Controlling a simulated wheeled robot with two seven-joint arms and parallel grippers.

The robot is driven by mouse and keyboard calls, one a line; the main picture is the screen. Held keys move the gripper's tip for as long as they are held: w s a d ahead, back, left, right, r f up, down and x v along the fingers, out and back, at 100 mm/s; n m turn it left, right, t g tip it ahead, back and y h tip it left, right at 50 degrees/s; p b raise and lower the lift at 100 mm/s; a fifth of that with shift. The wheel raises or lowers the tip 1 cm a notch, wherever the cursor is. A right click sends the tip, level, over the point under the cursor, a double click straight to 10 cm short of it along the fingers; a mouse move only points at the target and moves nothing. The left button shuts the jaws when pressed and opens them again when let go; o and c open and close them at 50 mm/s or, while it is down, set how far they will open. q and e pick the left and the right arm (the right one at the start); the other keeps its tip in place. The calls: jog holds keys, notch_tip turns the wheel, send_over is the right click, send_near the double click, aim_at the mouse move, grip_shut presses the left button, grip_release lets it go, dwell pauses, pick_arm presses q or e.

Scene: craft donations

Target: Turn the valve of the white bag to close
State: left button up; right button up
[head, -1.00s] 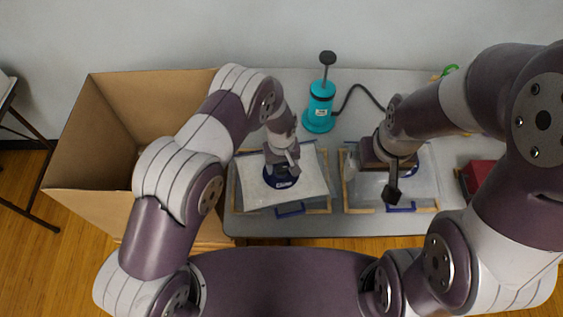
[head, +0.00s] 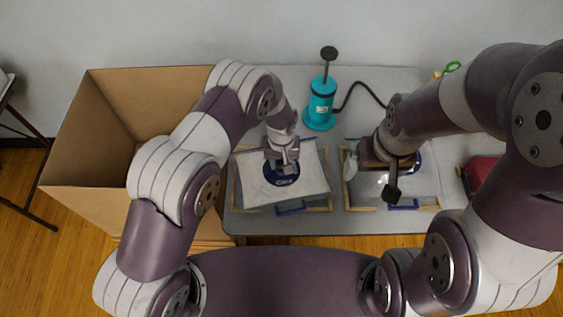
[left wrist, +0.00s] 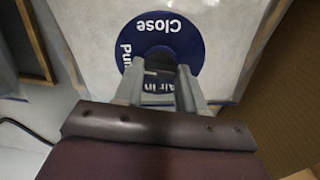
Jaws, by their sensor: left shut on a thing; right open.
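The white bag (head: 302,190) lies flat on a wooden-edged frame at the left of the table, with a round blue valve (head: 284,181) near its middle. In the left wrist view the valve's blue disc (left wrist: 196,44) carries white lettering, with "Close" readable upside down and "Air in" partly covered. My left gripper (head: 282,165) is over the valve, its fingers shut on the valve's middle knob, which they mostly hide. My right gripper (head: 391,182) is open above a second, greyer clear bag (head: 425,186) on the right; its fingers are hard to make out.
A teal hand pump (head: 320,103) with a black hose stands at the table's back. A large open cardboard box (head: 85,130) is left of the table (head: 340,227). A dark red thing (head: 482,170) and a green-handled item (head: 451,68) are at the right.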

pick_arm(q)
jog(key=m+b, duration=0.1)
jog(key=m, duration=0.2)
jog(key=shift+f+m+b, duration=0.1)
jog(key=shift+m+b, duration=0.2)
jog(key=shift+b, duration=0.05)
jog(key=m+b, duration=0.1)
jog(key=m, duration=0.2)
jog(key=shift+m, duration=0.3)
jog(key=m+b, duration=0.1)
jog(key=m, duration=0.3)
jog(key=shift+m, duration=0.3)
jog(key=shift+m+b, duration=0.6)
jog(key=shift+m, duration=1.2)
jog(key=o, duration=1.1)
